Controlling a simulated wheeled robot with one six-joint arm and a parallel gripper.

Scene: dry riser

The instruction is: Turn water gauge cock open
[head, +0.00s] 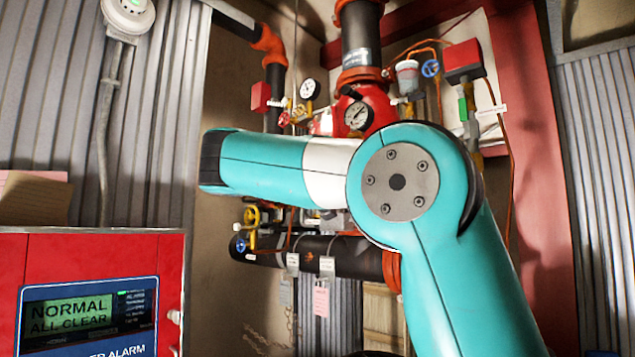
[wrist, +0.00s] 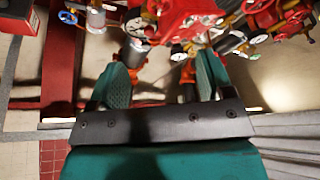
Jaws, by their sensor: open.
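Two round white gauges with black pointers show in the head view: an upper one (head: 309,89) on brass fittings and a lower one (head: 357,115) in front of the red valve body. Small brass and red fittings (head: 300,113) sit below the upper gauge. I cannot tell which small handle is the water gauge cock; my arm covers the middle of the pipework. In the wrist view my gripper (wrist: 163,80) is open, its teal fingers wide apart with nothing held. The red valve body (wrist: 185,18) with small gauges lies beyond the fingertips.
A red alarm panel (head: 95,290) reading "NORMAL ALL CLEAR" stands at lower left. A blue handwheel (head: 431,68) is at upper right. Corrugated walls flank the recess.

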